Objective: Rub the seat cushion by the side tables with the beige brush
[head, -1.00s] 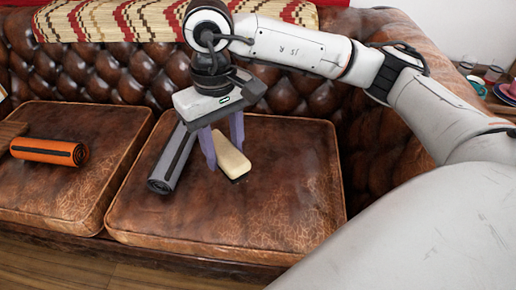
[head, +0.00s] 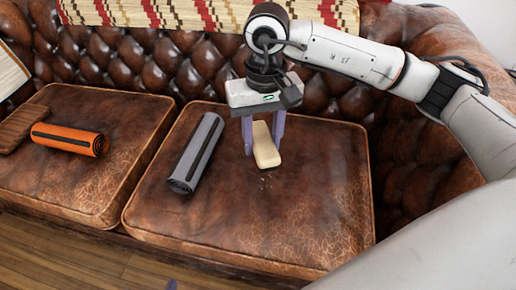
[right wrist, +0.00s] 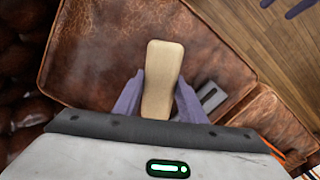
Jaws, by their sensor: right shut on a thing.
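My right gripper (head: 263,150) is shut on the beige brush (head: 266,155), above the rear middle of the brown leather seat cushion (head: 300,225) at the right. The brush also shows between the purple fingers in the right wrist view (right wrist: 162,75). It looks on or just above the leather; contact is unclear. Small dark specks (head: 265,180) lie on the cushion just in front of the brush. One tip of my left gripper (head: 172,285) shows at the bottom edge; in the right wrist view its two fingers (right wrist: 282,6) are apart, with nothing visible between them.
A grey roll (head: 197,155) lies on the same cushion, left of the brush. An orange roll (head: 70,139) and a brown folded item (head: 22,127) lie on the left cushion (head: 90,185). The tufted backrest (head: 185,65) rises behind. The front of the right cushion is clear.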

